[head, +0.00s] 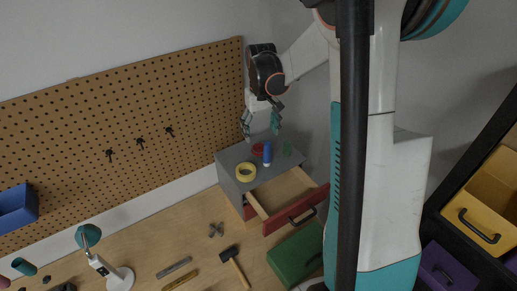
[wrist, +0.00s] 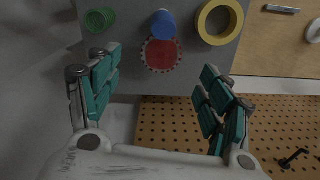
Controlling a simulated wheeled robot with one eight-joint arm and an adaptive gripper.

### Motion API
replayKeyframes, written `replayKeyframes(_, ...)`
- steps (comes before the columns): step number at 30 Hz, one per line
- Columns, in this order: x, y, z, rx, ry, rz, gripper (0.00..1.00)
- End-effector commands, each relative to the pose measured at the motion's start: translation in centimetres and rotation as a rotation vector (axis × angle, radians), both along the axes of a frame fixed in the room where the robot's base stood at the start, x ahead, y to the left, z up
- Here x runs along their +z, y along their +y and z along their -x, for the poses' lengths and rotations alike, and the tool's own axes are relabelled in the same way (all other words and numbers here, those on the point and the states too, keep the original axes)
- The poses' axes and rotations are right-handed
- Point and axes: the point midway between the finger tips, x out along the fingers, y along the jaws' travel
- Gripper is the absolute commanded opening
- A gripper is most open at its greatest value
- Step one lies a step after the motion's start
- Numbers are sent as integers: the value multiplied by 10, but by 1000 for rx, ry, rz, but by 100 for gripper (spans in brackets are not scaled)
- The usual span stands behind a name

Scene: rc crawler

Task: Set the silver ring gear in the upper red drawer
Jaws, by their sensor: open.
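My gripper (head: 261,126) is open and empty above the back of the grey cabinet (head: 229,158); its spread teal fingers show in the wrist view (wrist: 160,78). No clearly silver ring gear can be made out. A toothed, round red part (wrist: 162,55) lies on the cabinet top, between the fingertips in the wrist picture; it also shows in the head view (head: 258,149). The upper red drawer (head: 297,209) is pulled open. The visible part of its wooden inside looks empty.
A blue cylinder (head: 267,154), a yellow ring (head: 245,172) and a green coil-like part (head: 287,148) are near the red part. A green box-like unit (head: 295,254) is below the drawer. A pegboard (head: 130,115) runs behind the bench; a hammer (head: 233,262) lies on it.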

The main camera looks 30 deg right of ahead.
Motion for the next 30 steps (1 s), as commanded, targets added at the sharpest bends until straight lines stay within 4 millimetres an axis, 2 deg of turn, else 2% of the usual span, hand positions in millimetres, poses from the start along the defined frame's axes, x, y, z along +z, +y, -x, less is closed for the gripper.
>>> replayKeyframes(3,-20,0,-1,0,0,0,72)
replayKeyframes(6,-32,0,0,0,0,0,72)
replayKeyframes(14,-48,1,0,0,0,0,72)
replayKeyframes(24,-87,2,0,0,0,0,72)
replayKeyframes(30,-93,2,0,0,0,0,72)
